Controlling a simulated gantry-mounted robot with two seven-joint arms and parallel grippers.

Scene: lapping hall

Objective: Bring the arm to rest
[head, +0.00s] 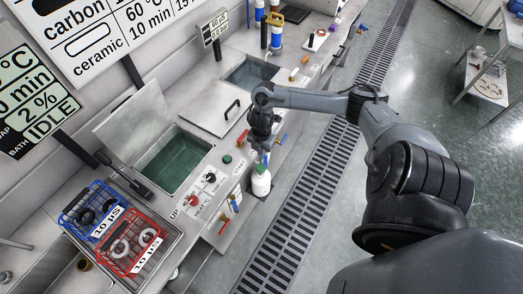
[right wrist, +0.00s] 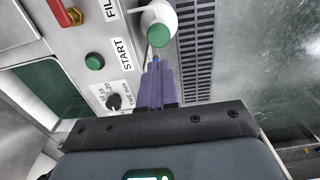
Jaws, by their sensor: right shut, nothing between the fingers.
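My right arm reaches in from the lower right of the head view, out over the drain grating to the front of the bench. My right gripper (head: 264,158) points down at the bench front, just above and beside a white bottle (head: 261,182). In the right wrist view its purple fingers (right wrist: 158,84) are together with nothing between them. The bottle's green cap (right wrist: 158,36) shows just beyond the fingertips; I cannot tell if they touch it. My left gripper is in neither view.
A green-filled bath (head: 172,160) with its lid raised lies left of the gripper. Blue (head: 92,210) and red (head: 133,243) baskets holding rings stand at lower left. The panel has a green button (right wrist: 94,61) and knobs.

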